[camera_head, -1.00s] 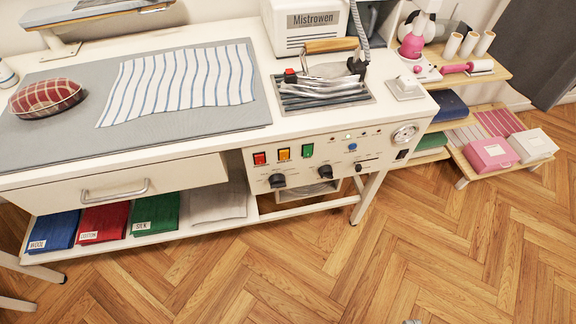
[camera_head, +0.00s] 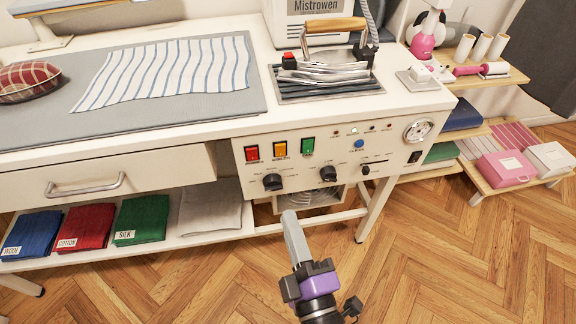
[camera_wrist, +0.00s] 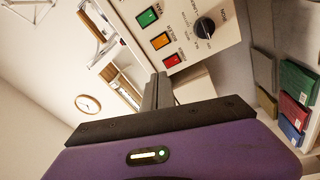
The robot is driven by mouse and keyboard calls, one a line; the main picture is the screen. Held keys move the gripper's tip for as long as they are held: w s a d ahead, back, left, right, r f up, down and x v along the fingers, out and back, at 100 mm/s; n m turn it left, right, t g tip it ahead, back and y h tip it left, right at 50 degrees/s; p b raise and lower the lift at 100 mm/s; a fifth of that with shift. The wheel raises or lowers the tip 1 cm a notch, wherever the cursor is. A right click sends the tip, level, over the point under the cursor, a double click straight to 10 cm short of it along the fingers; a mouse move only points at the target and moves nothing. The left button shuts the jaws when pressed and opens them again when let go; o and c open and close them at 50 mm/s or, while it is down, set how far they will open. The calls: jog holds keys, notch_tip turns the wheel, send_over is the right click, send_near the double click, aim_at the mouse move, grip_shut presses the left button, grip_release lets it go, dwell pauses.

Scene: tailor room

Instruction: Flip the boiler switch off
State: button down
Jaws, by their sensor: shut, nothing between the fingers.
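The control panel (camera_head: 400,156) on the front of the ironing table carries a red switch (camera_head: 251,153), an orange switch (camera_head: 280,148) and a green switch (camera_head: 307,147) in a row. Their labels are too small to read surely. All three look bright; their rocker tilt cannot be told. In the wrist view the green (camera_wrist: 147,17), orange (camera_wrist: 160,40) and red (camera_wrist: 172,60) switches show beyond the fingers. My gripper (camera_head: 290,217) is shut and empty, pointing up toward the panel, below the switches in the head view, with no visible contact.
Black knobs (camera_head: 273,182) sit below the switches, and a gauge (camera_head: 420,130) is at the panel's right. The iron (camera_head: 334,65) rests on top. A drawer handle (camera_head: 86,185) sticks out at left. Folded cloths (camera_head: 142,218) lie on the lower shelf. The wooden floor (camera_head: 470,255) is clear.

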aim_at(282, 148)
jog(key=shift+w+d+f+n+h, duration=0.25)
jog(key=shift+w+d+n+h, duration=0.15)
jog(key=shift+n, duration=0.2)
jog(key=shift+w+d+f+n+h, duration=0.2)
jog(key=shift+w+d+n+h, duration=0.1)
jog(key=shift+w+n+h, duration=0.25)
jog(key=p+x, duration=0.1)
jog(key=x, duration=0.3)
jog(key=p+x, duration=0.1)
jog(key=x, duration=0.4)
jog(key=p+x, duration=0.1)
jog(key=x, duration=0.4)
jog(key=shift+s+r, duration=0.1)
jog(key=shift+r, duration=0.2)
jog(key=shift+p, duration=0.4)
